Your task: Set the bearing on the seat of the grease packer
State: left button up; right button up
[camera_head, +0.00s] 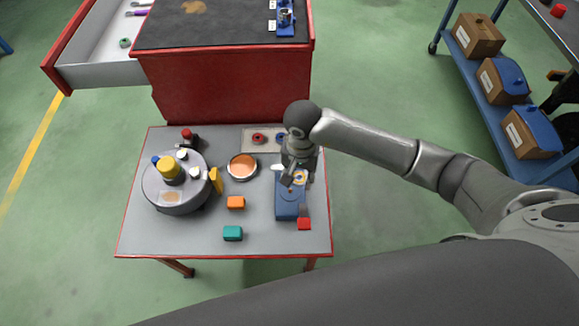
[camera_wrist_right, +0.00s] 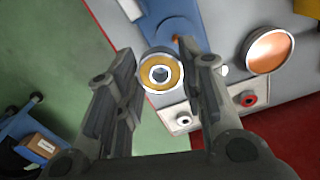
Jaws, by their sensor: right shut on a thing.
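The bearing (camera_head: 299,177), a ring with a yellow-gold face and a pale rim, is held between the fingertips of my right gripper (camera_head: 295,181). In the right wrist view the bearing (camera_wrist_right: 160,75) sits at the tips of my right gripper (camera_wrist_right: 160,80), with its open centre showing. The blue grease packer (camera_head: 289,208) stands on the right of the table, under and in front of the gripper. Part of it shows beyond the bearing in the wrist view (camera_wrist_right: 170,29). Its seat is hard to make out, and I cannot tell the bearing's height above it. My left gripper is out of view.
A round grey device (camera_head: 180,207) fills the table's left. An orange-filled dish (camera_head: 242,167) and a pale tray (camera_head: 249,148) with rings are nearby. Orange (camera_head: 236,203), teal (camera_head: 233,233) and red (camera_head: 304,224) blocks lie in front. A red cabinet (camera_head: 230,92) stands behind.

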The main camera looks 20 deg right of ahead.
aim_at(290, 189)
jog(key=shift+w+a+f+m, duration=0.25)
jog(key=shift+w+a+m, duration=0.35)
jog(key=shift+w+a, duration=0.25)
jog(key=shift+a+f, duration=0.15)
jog(key=shift+f, duration=0.1)
jog(key=shift+f+b, duration=0.35)
jog(key=shift+f, duration=0.2)
notch_tip(290, 189, down, 3)
jog(key=shift+f+b, duration=0.1)
jog(key=shift+b, duration=0.9)
jog(key=shift+w+f+b, duration=0.1)
jog(key=shift+f+b, duration=0.65)
jog(key=shift+b, duration=0.05)
pick_arm(q)
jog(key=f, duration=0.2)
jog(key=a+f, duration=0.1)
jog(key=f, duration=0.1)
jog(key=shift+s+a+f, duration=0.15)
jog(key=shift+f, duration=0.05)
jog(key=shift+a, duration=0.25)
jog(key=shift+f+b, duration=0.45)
jog(key=shift+b, duration=0.05)
pick_arm(e)
jog(key=shift+r, duration=0.1)
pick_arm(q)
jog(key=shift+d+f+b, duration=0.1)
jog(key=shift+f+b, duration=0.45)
pick_arm(e)
jog(key=shift+f, duration=0.5)
